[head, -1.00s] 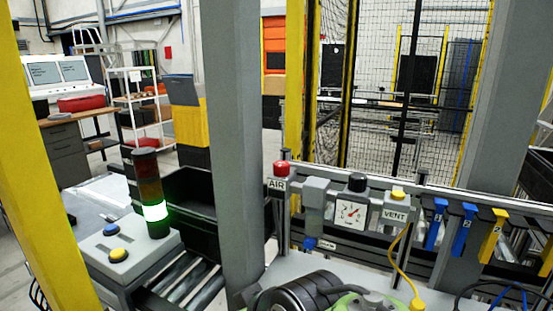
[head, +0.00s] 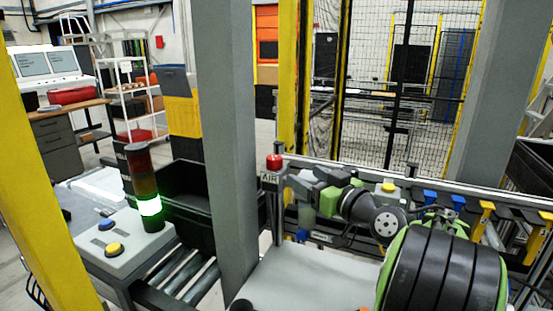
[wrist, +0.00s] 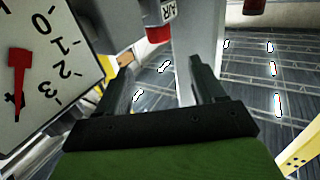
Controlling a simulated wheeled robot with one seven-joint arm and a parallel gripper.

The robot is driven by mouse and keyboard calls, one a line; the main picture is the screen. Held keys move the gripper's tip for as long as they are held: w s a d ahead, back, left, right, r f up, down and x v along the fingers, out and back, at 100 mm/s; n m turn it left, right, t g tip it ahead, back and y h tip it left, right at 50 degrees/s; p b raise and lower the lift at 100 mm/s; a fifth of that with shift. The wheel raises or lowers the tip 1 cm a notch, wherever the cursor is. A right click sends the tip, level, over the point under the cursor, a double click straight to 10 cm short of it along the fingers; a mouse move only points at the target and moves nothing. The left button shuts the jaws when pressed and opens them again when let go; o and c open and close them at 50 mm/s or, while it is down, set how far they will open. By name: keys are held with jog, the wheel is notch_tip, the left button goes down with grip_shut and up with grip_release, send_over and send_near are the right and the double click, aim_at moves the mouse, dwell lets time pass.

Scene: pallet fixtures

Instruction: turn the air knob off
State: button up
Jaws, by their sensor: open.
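The red air knob (head: 273,161) sits on top of the post with the AIR label (head: 269,177) in the head view. My gripper (head: 290,181) is just right of that post, its fingers pointing left toward it, lower than the knob. In the wrist view my gripper (wrist: 163,85) has its two fingers spread with nothing between them. A red part beside the AIR label (wrist: 168,11), seemingly the air knob (wrist: 158,34), shows beyond the fingers, apart from them. The knob's turn position cannot be told.
The pressure gauge (wrist: 45,65) is close at the left of the wrist view; my arm covers it in the head view. The yellow vent knob (head: 389,187) is behind my arm. A grey upright post (head: 228,150) stands left of the air knob.

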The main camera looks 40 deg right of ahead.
aim_at(279, 161)
jog(key=w+p, duration=0.2)
jog(key=w, duration=1)
jog(key=shift+w, duration=0.1)
jog(key=c, duration=1.1)
jog(key=shift+o, duration=0.2)
